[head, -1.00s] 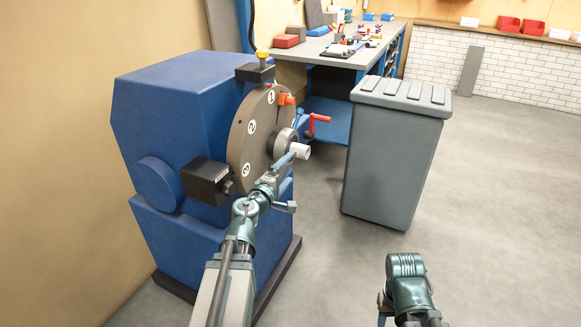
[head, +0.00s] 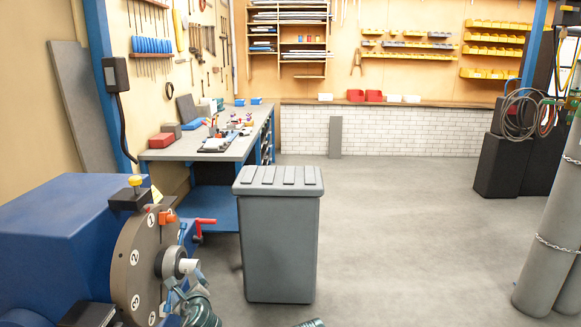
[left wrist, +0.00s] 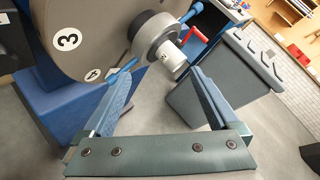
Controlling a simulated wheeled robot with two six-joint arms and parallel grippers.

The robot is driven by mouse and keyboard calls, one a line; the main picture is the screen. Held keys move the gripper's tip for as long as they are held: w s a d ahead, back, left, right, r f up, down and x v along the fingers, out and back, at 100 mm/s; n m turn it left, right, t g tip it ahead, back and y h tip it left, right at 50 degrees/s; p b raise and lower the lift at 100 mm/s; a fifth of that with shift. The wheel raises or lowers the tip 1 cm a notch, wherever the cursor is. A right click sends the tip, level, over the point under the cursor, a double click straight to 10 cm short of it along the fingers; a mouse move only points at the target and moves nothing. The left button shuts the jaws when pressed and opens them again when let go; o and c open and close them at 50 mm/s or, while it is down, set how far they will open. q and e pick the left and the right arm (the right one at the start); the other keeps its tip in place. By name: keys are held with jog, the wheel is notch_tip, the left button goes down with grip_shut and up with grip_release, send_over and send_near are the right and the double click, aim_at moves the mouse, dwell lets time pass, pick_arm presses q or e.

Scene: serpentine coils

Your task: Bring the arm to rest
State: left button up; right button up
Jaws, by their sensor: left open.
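My left arm shows at the bottom edge of the head view, low in front of the blue machine (head: 60,225). In the left wrist view my left gripper (left wrist: 161,78) is open, with its two blue fingers apart and nothing between them. Beyond the fingertips is the pale hub (left wrist: 172,60) of the machine's round numbered disc (left wrist: 85,35), with blue rods beside it. I cannot tell whether a finger touches a rod. Of my right arm, only a small teal piece shows at the bottom edge of the head view; its gripper is out of sight.
A grey lidded bin (head: 280,245) stands right of the machine. A red crank (head: 202,224) sticks out beside the disc. A workbench (head: 228,150) with tools is behind. Grey gas cylinders (head: 548,235) stand at the far right. The floor (head: 420,235) between is clear.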

pick_arm(q)
jog(key=s+d+f+n+g+h+p, duration=0.2)
jog(key=s+d+n+g+p, duration=0.2)
jog(key=s+d+n, duration=0.5)
jog(key=s+d+f+n+g+h+p, duration=0.1)
jog(key=s+d+n+g+h+p, duration=0.2)
jog(key=s+d+n+g+p, duration=0.2)
jog(key=s+d+n+g, duration=0.3)
jog(key=s+d+n, duration=0.2)
jog(key=s+d, duration=0.2)
jog(key=shift+s+d+f+n+g+h+p, duration=0.3)
jog(key=shift+s+d+f, duration=0.05)
jog(key=shift+d, duration=0.45)
pick_arm(e)
notch_tip(320, 180, up, 11)
